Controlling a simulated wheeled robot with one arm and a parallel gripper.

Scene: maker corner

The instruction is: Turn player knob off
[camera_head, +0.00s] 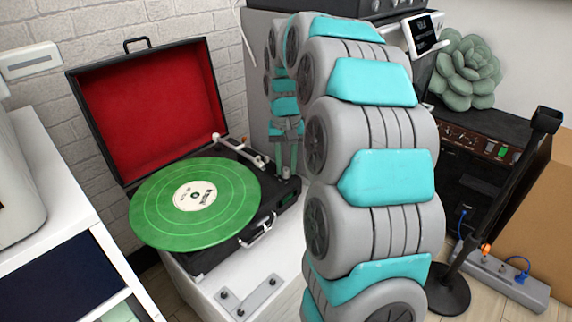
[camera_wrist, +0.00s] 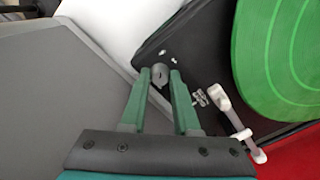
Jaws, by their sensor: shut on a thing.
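The record player (camera_head: 262,222) is an open black case with a red-lined lid (camera_head: 150,105) and a green record (camera_head: 195,205) on its platter. In the wrist view the small round grey player knob (camera_wrist: 159,72) stands at the corner of the black deck (camera_wrist: 185,45), between my fingertips. My gripper (camera_wrist: 160,82) has green fingers, shut on the knob from its two sides. In the head view my gripper (camera_head: 286,166) reaches down to the right side of the deck; the knob is hard to make out there.
The white and grey tonearm (camera_wrist: 238,118) lies close to my right finger in the wrist view. A tall grey cabinet (camera_head: 257,75) stands behind my arm. A black amplifier (camera_head: 478,150) and a power strip (camera_head: 505,275) are at the right.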

